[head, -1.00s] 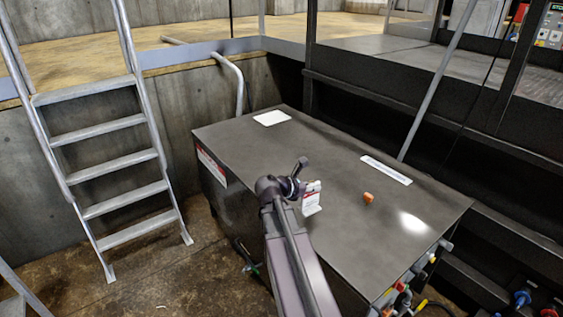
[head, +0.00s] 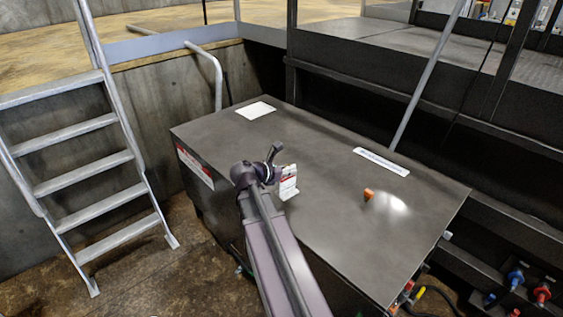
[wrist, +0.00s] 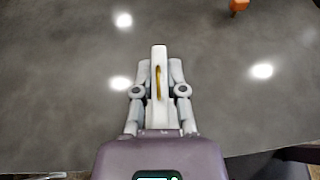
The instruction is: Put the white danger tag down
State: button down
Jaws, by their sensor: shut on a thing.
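The white danger tag (head: 289,180) has red and dark print and shows just right of my gripper in the head view. My gripper (wrist: 160,88) is shut on it; in the wrist view the tag shows edge-on as a pale upright strip (wrist: 159,58) with a yellow mark, between the two fingers. The tag is over the dark grey cabinet top (head: 310,230), near its left front part. I cannot tell whether its lower edge touches the surface. In the head view my arm hides part of the cabinet's near side, and the fingers are hard to make out.
On the top lie a small orange object (head: 368,194), also in the wrist view (wrist: 239,5), a white sheet (head: 255,110) and a white strip (head: 381,161). A ladder (head: 85,150) stands left. A grey pole (head: 428,80) rises behind. The top's middle is clear.

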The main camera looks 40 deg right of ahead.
jog(key=shift+a, duration=0.15)
jog(key=shift+s+d+r+n+t, duration=0.1)
jog(key=shift+s+d+n+t, duration=0.3)
jog(key=shift+d, duration=0.3)
jog(key=shift+s+d+r+n+t, duration=0.1)
jog(key=shift+s+d+t, duration=0.1)
jog(key=shift+s+d, duration=0.35)
jog(key=shift+w+d, duration=0.1)
jog(key=w+d+f+b, duration=0.1)
jog(key=w+d, duration=0.4)
jog(key=w, duration=0.8)
jog(key=shift+w+d+f, duration=0.2)
jog(key=shift+w+f, duration=0.05)
jog(key=shift+w, duration=0.1)
